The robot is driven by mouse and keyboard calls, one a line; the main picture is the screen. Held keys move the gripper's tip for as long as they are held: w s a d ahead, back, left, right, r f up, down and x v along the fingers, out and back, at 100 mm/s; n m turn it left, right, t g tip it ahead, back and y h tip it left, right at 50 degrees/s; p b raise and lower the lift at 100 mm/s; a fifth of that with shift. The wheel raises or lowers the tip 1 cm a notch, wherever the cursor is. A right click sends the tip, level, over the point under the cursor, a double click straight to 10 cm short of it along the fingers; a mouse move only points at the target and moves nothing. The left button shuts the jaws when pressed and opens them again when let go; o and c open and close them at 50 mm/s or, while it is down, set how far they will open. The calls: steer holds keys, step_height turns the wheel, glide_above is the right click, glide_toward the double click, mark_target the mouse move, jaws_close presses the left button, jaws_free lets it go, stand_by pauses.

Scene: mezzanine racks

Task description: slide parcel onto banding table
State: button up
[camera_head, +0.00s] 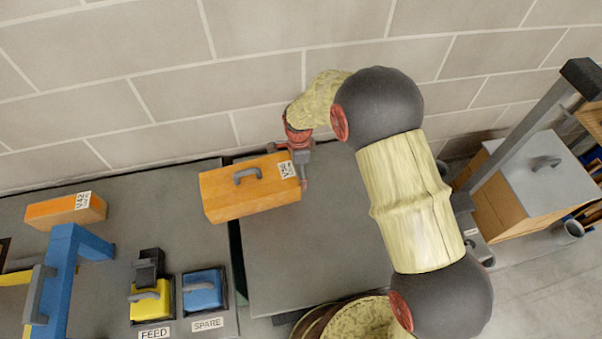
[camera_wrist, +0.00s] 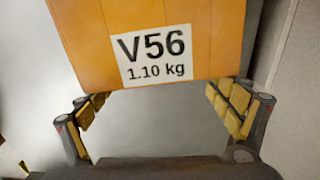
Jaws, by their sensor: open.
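The parcel is an orange box (camera_head: 240,195) with a grey handle on top and a white label. The label reads V56, 1.10 kg in the wrist view (camera_wrist: 200,65). It lies across the gap between a left grey table (camera_head: 205,253) and a right grey table (camera_head: 320,260), mostly over the right one. The left table carries the FEED and SPARE stations; I cannot tell for certain which is the banding table. My gripper (camera_head: 301,172) is at the parcel's right end. In the wrist view its open fingers (camera_wrist: 160,108) are spread at that labelled end; contact is unclear.
On the left table stand another orange box (camera_head: 65,211) labelled V42, a blue frame (camera_head: 62,275), a yellow block (camera_head: 150,302) and a blue block (camera_head: 202,291). A brick wall (camera_head: 150,80) runs behind. A lidded cabinet (camera_head: 515,185) stands right. The right table's front is clear.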

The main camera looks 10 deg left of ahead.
steer(key=shift+s+a, duration=0.25)
steer(key=shift+a, duration=0.35)
steer(key=shift+s+a, duration=0.25)
steer(key=shift+a, duration=0.35)
stand_by(1.2)
steer(key=shift+w+d, duration=0.3)
steer(key=shift+d, duration=0.4)
steer(key=shift+w+d, duration=0.3)
steer(key=shift+d, duration=0.4)
step_height(320, 180, up, 13)
steer(key=p, duration=0.7)
steer(key=shift+p, duration=0.3)
steer(key=shift+c, duration=0.3)
